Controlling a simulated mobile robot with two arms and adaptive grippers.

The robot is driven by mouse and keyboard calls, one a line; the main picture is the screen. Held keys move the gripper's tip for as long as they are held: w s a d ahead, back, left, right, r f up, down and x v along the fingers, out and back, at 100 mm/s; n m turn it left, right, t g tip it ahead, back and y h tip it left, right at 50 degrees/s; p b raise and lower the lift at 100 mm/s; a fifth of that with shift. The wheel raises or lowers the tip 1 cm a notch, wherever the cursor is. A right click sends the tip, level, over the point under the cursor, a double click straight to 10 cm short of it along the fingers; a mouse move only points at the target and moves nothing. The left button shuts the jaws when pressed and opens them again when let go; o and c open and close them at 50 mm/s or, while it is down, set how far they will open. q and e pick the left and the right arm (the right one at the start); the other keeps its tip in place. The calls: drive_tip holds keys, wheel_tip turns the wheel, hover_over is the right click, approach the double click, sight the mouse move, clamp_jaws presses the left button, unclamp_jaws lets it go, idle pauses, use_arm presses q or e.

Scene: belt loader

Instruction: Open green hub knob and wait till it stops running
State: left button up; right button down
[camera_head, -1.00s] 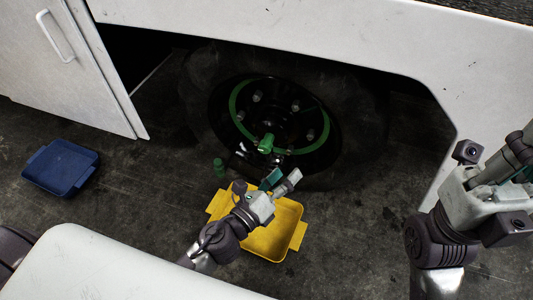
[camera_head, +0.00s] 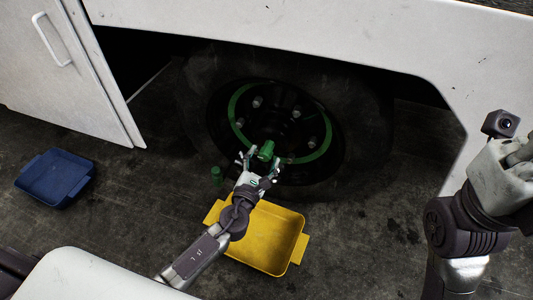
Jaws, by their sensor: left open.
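The green hub knob (camera_head: 266,150) sticks out from the middle of the dark wheel hub, inside a green ring (camera_head: 318,154) on the wheel. My left gripper (camera_head: 262,160) is open, its two fingers spread on either side of the knob's near end. I cannot tell whether the fingers touch it. A yellow tray (camera_head: 273,238) lies on the floor below the hub, partly hidden by my left arm. No stream of liquid is clear to see. My right arm shows at the right edge, with its fingertips out of the picture.
A blue tray (camera_head: 54,178) lies at the left. The black tyre (camera_head: 362,120) sits under the white vehicle body (camera_head: 330,45). A white door panel (camera_head: 75,75) hangs at the upper left.

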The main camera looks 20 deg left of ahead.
use_arm(q)
drive_tip(key=shift+w, duration=1.45)
drive_tip(key=shift+c, duration=0.2)
drive_tip(key=shift+d, duration=0.1)
drive_tip(key=c, duration=1.1)
